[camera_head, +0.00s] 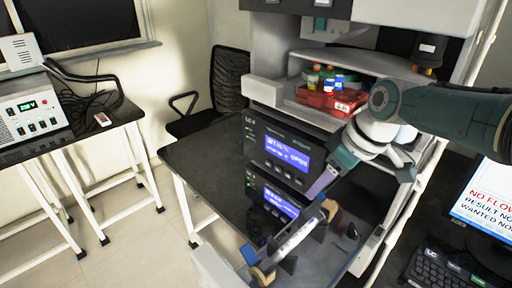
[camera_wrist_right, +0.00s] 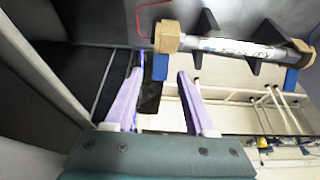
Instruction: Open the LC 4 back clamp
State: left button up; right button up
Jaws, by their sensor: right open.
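The dark LC stack unit (camera_head: 285,150) with a lit blue screen stands on the black table; its small corner label seems to read LC 4. A silver column (camera_head: 292,240) with tan ends lies slanted in front of the lower unit. In the right wrist view the column (camera_wrist_right: 235,46) has black clamp fins (camera_wrist_right: 252,67) and a blue tab (camera_wrist_right: 160,67) by its left tan end. My right gripper (camera_head: 318,188) is open and empty near the column's upper end. In the wrist view its purple fingertips (camera_wrist_right: 160,73) are spread just below the blue tab. Contact cannot be told.
A red tray (camera_head: 325,101) with small bottles sits on the shelf above. A second unit's screen (camera_head: 281,199) is lit below. A red wire (camera_wrist_right: 138,20) runs by the column. A keyboard (camera_head: 445,270) and monitor (camera_head: 486,208) stand at right. Floor is free at left.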

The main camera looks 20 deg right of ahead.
jog(key=shift+w+a+f, duration=0.1)
jog(key=shift+w+f, duration=0.1)
jog(key=shift+f, duration=0.4)
grip_shut()
